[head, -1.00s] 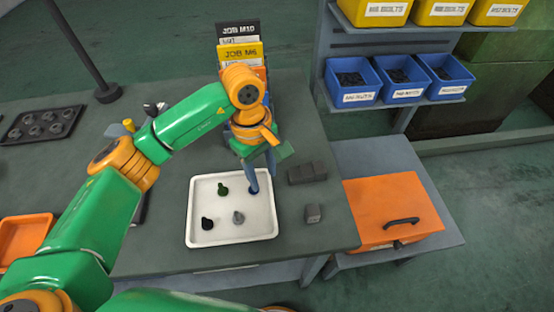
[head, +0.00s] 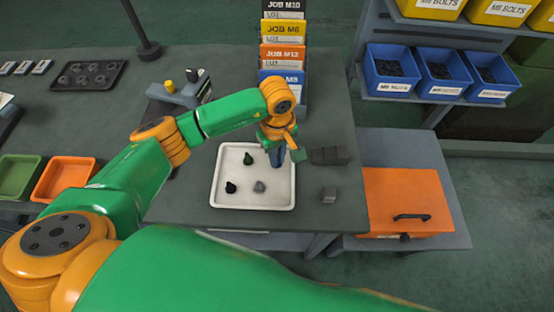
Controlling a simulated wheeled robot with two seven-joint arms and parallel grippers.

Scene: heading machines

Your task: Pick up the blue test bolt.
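A white tray (head: 252,205) on the workbench holds several bolts. The blue test bolt (head: 276,160) is near its upper right corner, mostly covered by my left gripper. A green bolt (head: 248,159), a black bolt (head: 231,187) and a grey bolt (head: 259,186) stand apart from it in the tray. My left gripper (head: 280,152) points down at the blue bolt, with its fingers at the bolt's height or just above. The finger gap is too small and hidden to tell whether it has closed. My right gripper is out of view.
Job card holders (head: 283,55) stand behind the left gripper. A dark grey block (head: 330,156) and a small grey block (head: 328,195) lie right of the tray. An orange bin (head: 65,179) and a green bin (head: 18,176) are at left. Blue bins (head: 390,72) sit on a shelf.

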